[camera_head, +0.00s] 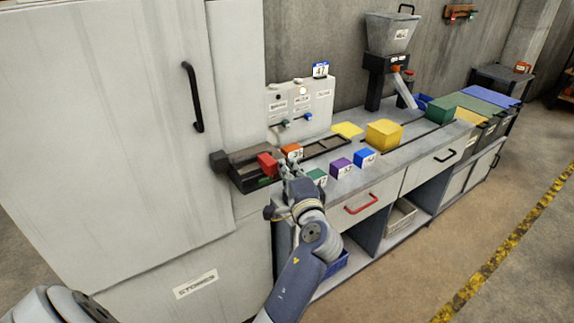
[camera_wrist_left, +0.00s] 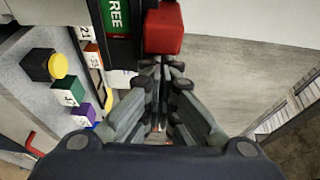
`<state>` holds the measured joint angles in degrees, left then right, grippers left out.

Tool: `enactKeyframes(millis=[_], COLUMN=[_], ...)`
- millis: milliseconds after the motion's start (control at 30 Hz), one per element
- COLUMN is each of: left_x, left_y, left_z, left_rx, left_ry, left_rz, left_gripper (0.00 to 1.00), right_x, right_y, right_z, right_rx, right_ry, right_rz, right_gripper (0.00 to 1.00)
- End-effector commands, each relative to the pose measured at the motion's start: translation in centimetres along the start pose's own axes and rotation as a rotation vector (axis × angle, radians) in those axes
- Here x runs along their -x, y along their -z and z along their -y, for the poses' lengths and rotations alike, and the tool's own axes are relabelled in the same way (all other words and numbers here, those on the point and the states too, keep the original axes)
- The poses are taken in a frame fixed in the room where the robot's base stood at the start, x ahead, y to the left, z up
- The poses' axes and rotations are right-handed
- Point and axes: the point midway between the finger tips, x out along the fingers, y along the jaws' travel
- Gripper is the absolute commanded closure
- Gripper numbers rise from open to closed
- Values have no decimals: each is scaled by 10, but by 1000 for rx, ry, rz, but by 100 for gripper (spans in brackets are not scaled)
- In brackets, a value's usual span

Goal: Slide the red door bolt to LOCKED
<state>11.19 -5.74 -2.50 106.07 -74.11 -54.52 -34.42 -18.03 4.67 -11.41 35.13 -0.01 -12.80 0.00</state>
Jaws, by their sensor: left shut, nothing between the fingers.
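The red bolt knob (camera_head: 267,164) sits on a dark bolt housing (camera_head: 244,157) on the front of the pale cabinet. In the left wrist view the red knob (camera_wrist_left: 164,30) is just beyond my fingertips. Beside it a green label reading FREE (camera_wrist_left: 116,14) shows. My left gripper (camera_head: 287,168) is at the right of the knob, close to it; I cannot tell whether it touches. Its fingers (camera_wrist_left: 162,68) are shut with nothing between them. My right gripper is not in view.
The tall cabinet door (camera_head: 100,120) has a black handle (camera_head: 193,97). On the bench to the right are a green cube (camera_head: 317,177), a purple cube (camera_head: 341,166), a blue cube (camera_head: 364,157) and a yellow box (camera_head: 384,134). A red drawer handle (camera_head: 361,203) sticks out below.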

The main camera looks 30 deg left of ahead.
Motion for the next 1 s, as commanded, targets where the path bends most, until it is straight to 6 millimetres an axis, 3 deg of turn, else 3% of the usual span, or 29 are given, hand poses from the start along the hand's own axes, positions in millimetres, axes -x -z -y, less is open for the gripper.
enactKeyframes(millis=[167, 367, 467, 700, 1000], left_x=[1, 2, 5, 16, 17], left_y=[1, -2, -14, -46, -50], left_z=[0, 0, 1, 0, 0], left_rx=[0, -1, -2, -2, -2], left_ry=[0, -1, -2, -2, -1], left_rz=[-1, 0, 2, 3, 6], left_gripper=[100, 100, 100, 100, 100], right_x=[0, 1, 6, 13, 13], right_y=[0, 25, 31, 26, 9], right_z=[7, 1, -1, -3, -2], right_rx=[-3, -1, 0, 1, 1], right_ry=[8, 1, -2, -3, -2], right_rz=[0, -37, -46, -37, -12], right_gripper=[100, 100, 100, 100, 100])
